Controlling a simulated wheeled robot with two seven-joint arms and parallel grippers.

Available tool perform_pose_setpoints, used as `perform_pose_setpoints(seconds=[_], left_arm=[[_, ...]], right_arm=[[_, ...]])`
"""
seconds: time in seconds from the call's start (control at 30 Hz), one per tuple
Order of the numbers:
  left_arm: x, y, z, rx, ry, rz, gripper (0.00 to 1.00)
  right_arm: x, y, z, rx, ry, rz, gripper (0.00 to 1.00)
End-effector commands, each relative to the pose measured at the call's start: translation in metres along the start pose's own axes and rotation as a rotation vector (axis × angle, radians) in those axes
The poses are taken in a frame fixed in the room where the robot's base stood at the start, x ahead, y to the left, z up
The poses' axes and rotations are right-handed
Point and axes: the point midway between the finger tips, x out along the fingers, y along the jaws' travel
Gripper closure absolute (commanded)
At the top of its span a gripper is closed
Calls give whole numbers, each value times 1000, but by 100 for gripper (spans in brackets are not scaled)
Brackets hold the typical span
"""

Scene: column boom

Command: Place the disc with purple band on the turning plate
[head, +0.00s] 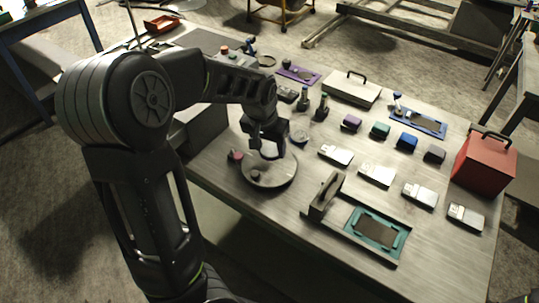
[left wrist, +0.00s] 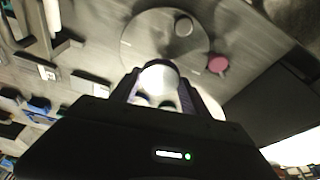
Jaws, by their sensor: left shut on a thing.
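My left gripper (head: 268,146) is over the round grey turning plate (head: 285,178), pointing down. In the left wrist view, its two fingers (left wrist: 160,98) are shut on a pale, round-topped disc (left wrist: 158,78). No purple band can be made out on it, and the fingers hide its sides. The turning plate also shows in the left wrist view (left wrist: 145,35), just beyond the disc. I cannot tell whether the disc touches the plate. A small dark round knob (head: 256,176) stands on the plate. My right gripper is not in view.
A pink-red round piece (head: 236,156) is at the plate's left edge. Another small disc-like piece (head: 299,137) lies right of the gripper. Several coloured blocks and pale boxes stand further right. A teal-framed tray (head: 360,249) is in front, and a red case (head: 484,166) at far right.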

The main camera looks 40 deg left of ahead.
Motion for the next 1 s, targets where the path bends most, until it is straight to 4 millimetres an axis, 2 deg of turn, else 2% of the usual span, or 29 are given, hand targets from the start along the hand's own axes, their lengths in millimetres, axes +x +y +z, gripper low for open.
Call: perform_pose_setpoints(seconds=[0.13, 0.4, 0.8, 0.83, 1.0], left_arm=[[4, 0, 1, 0, 0, -1, 100], [35, -1, 10, -1, 0, -1, 100], [40, 0, 11, -1, 2, 0, 100], [39, 0, 11, 0, 0, 0, 44], [39, 0, 11, 0, 0, 0, 30]], right_arm=[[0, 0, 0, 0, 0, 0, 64], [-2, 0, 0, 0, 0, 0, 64], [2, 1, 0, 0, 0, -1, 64], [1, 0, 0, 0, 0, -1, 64], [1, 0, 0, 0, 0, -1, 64]])
